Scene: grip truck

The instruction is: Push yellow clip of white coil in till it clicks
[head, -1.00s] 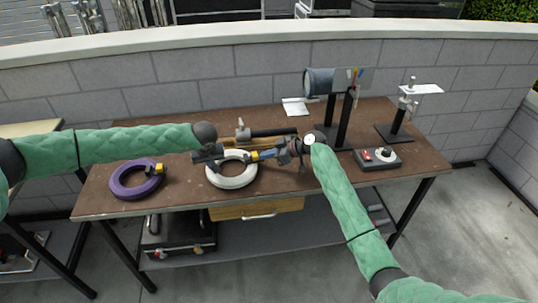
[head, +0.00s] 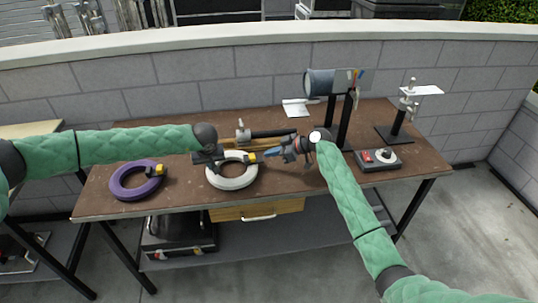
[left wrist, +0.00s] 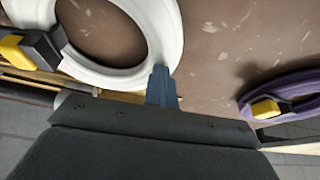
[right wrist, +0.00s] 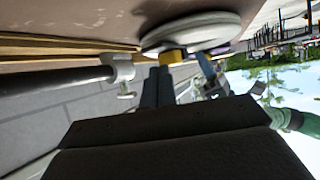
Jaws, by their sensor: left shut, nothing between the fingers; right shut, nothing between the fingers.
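The white coil (head: 232,183) lies on the brown table in the middle. Its yellow clip (head: 252,158) sits at the coil's right side and also shows beside a black block in the left wrist view (left wrist: 14,53). My left gripper (head: 224,158) is shut and empty, its fingertips at the coil's rim, across from the clip; I cannot tell if they touch it. My right gripper (head: 266,153) is shut and empty just right of the clip. In the right wrist view its fingertips (right wrist: 160,82) point at the yellow clip (right wrist: 173,57), seemingly with a small gap. The clip's depth is unclear.
A purple coil (head: 125,190) with a yellow clip lies at the left. A dark rod with a metal fitting (head: 243,133) lies behind the white coil. A stand with a grey cylinder (head: 320,82) and a control box (head: 378,159) are at the right. The table's front middle is clear.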

